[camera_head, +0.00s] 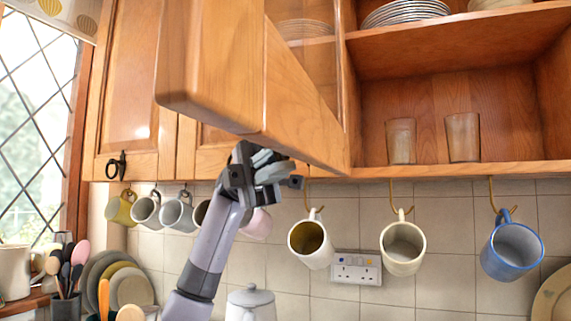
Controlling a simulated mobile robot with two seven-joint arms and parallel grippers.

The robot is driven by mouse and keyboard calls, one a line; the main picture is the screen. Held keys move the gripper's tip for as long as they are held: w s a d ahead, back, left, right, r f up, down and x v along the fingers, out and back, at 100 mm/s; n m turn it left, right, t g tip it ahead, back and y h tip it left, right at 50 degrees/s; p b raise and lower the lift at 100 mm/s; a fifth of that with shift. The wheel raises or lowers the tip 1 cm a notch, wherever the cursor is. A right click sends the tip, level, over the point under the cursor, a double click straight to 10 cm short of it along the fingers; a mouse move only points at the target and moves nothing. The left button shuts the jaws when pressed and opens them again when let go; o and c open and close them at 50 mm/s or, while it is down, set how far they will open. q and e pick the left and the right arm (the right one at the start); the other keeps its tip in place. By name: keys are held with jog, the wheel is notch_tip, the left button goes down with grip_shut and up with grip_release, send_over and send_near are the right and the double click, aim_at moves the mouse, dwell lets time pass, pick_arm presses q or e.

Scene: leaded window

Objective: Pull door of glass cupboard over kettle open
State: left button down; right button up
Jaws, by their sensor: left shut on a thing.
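The glass cupboard door (225,60) stands open, swung out toward me, with its wooden frame seen at a steep angle. Behind it the glass cupboard (455,125) shows open shelves with plates (405,12) and two tumblers, one (401,141) left of the other (463,137). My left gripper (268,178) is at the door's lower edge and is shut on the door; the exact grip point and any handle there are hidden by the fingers. The grey-white lidded kettle (250,303) is below, partly cut off by the frame. My right gripper is not in view.
Several mugs hang on hooks under the cupboards, including a white one (403,248) and a blue one (513,250). A closed cupboard door (130,70) with a black handle is at left, beside a leaded window (35,110). A socket (356,269) is on the tiled wall.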

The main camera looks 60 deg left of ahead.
pick_arm(q)
jog(key=shift+a, duration=0.1)
dwell(0.4)
jog(key=c, duration=1.2)
grip_release()
